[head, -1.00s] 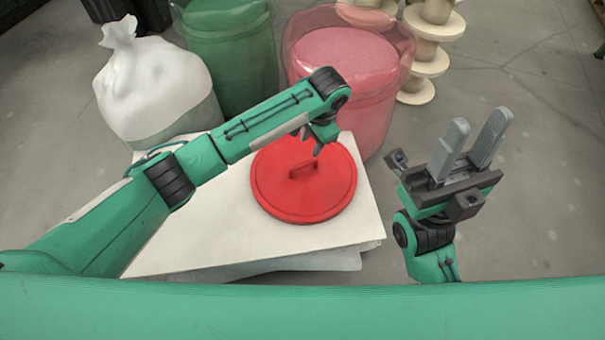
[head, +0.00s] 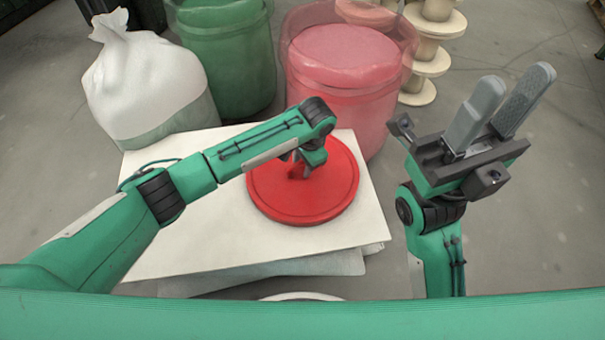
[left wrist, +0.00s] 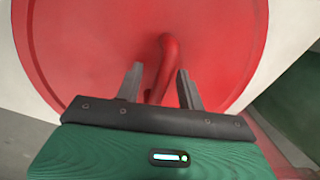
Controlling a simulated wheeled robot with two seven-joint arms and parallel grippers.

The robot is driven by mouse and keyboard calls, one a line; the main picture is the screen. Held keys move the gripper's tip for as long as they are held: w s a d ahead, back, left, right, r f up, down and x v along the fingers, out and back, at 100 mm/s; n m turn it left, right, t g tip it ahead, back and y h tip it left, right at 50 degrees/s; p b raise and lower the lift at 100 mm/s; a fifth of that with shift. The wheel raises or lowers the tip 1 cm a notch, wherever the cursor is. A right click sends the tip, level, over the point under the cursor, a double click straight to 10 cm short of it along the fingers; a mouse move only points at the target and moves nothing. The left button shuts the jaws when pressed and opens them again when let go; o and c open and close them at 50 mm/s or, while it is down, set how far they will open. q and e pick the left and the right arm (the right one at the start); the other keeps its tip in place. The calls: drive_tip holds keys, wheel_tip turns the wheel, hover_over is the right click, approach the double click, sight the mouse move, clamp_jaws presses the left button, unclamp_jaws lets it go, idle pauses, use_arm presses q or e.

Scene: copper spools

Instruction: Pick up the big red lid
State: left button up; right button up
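The big red lid (head: 325,196) lies flat on a white board (head: 205,245), and it fills much of the left wrist view (left wrist: 90,50). Its raised handle (left wrist: 168,62) stands at the middle of the lid. My left gripper (head: 298,170) is over the lid at the handle. In the left wrist view its two fingers (left wrist: 158,85) are apart, one on each side of the handle, with a gap showing. In the head view the wrist hides most of the handle. My right gripper (head: 503,100) is open and empty, pointing up to the right of the board.
A red bin (head: 345,95) stands behind the lid, a green bin (head: 230,65) behind to the left. A white sack (head: 145,85) stands at the board's back left corner. Cream spools (head: 428,60) stand at the back. The floor at right is clear.

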use_arm(q)
clamp_jaws()
idle(0.5)
